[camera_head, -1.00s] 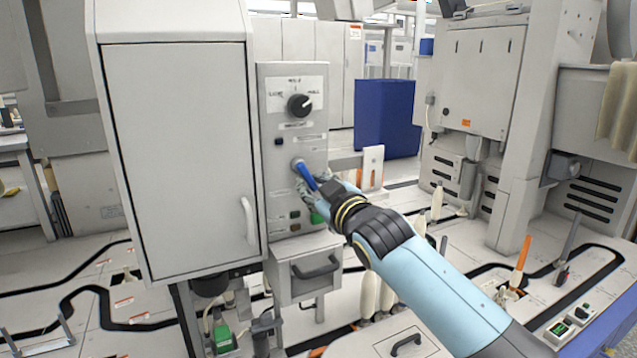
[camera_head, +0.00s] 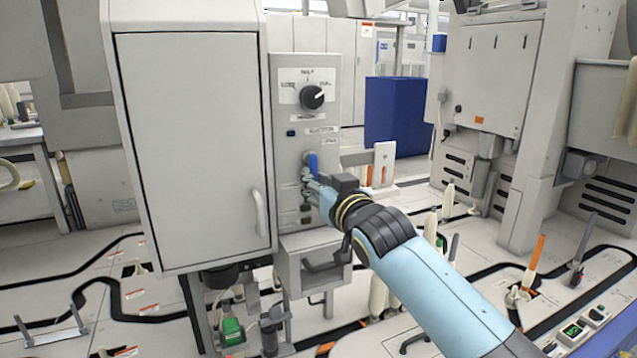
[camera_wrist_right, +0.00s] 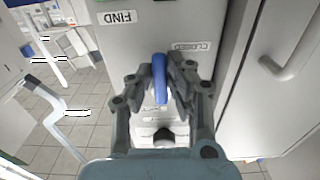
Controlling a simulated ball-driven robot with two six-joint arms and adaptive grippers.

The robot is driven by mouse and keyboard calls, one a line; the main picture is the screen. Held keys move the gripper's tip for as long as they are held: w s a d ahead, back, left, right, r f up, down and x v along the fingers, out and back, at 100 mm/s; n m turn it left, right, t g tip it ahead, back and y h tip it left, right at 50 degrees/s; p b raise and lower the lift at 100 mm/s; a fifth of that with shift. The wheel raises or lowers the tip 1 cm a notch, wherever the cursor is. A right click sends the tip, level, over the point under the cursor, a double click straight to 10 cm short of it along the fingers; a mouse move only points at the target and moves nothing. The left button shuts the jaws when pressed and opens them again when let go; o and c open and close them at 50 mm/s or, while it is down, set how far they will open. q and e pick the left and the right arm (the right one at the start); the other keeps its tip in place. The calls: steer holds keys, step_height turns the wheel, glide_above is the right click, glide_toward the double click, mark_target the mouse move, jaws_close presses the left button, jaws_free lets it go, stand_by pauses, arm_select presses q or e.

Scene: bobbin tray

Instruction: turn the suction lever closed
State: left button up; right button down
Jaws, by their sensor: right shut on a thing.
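The suction lever is a small blue handle (camera_head: 313,164) on the grey control panel (camera_head: 283,190), below the black knob. It stands about upright in the head view, and its lower part is hidden by my fingers. My right gripper (camera_head: 312,182) is at the lever, its arm coming in from the lower right. In the right wrist view, the blue lever (camera_wrist_right: 159,76) sits between the two dark fingers of my right gripper (camera_wrist_right: 160,85), which are shut on it. A label reading CLOSED (camera_wrist_right: 190,47) is on the panel just right of the lever there. My left gripper is not in view.
A black rotary knob (camera_head: 312,97) sits above the lever. A grey cabinet door (camera_head: 190,140) with a handle stands left of the panel. A drawer (camera_head: 318,262) is below. Upright bobbins and an orange stick (camera_head: 537,252) stand on the surface at right.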

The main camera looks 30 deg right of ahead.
steer(key=shift+f, duration=0.1)
steer(key=c, duration=1.3)
jaws_free()
steer(key=s, duration=1.2)
steer(key=shift+a, duration=0.4)
